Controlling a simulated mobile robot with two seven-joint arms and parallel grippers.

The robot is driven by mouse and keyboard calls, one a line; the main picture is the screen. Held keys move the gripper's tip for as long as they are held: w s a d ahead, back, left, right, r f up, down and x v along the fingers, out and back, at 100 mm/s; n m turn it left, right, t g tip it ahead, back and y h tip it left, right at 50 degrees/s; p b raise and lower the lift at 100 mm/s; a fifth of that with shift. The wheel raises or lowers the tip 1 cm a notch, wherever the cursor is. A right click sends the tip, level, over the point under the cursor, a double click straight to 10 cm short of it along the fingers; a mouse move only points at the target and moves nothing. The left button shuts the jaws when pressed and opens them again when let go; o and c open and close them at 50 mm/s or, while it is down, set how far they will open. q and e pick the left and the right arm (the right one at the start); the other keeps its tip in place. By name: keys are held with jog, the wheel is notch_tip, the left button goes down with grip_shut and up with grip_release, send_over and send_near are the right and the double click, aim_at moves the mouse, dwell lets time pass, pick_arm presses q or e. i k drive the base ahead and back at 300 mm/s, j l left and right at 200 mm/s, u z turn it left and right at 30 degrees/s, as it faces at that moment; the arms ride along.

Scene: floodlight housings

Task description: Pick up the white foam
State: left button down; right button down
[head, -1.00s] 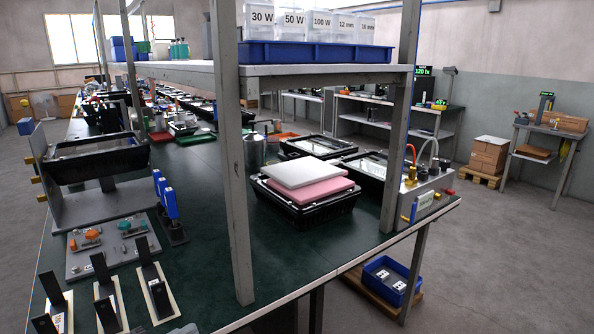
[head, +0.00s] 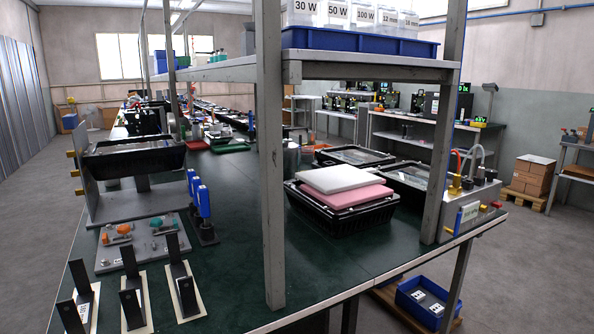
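The white foam (head: 340,178) is a flat slab in the head view, right of centre on the green-topped bench. It lies on top of a pink foam slab (head: 346,195), slightly offset from it. Both rest on a black floodlight housing (head: 342,218).
A grey shelf post (head: 270,190) stands left of the foam and another (head: 446,140) stands right of it. A shelf (head: 330,70) with a blue tray (head: 360,44) spans above. A grey test unit (head: 470,205) sits at the bench's right end. Bare green bench top (head: 350,262) lies in front.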

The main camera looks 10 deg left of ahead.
aim_at(332, 180)
jog(key=i+l+u, duration=0.15)
jog(key=u, duration=1.05)
jog(key=l+u, duration=0.95)
jog(key=l, duration=0.15)
jog(key=k+l+u, duration=0.1)
jog(key=l+u, duration=0.15)
jog(key=k+l+u, duration=0.1)
jog(key=l, duration=0.35)
jog(key=k+l, duration=0.1)
jog(key=l, duration=0.3)
jog(key=l+u, duration=0.05)
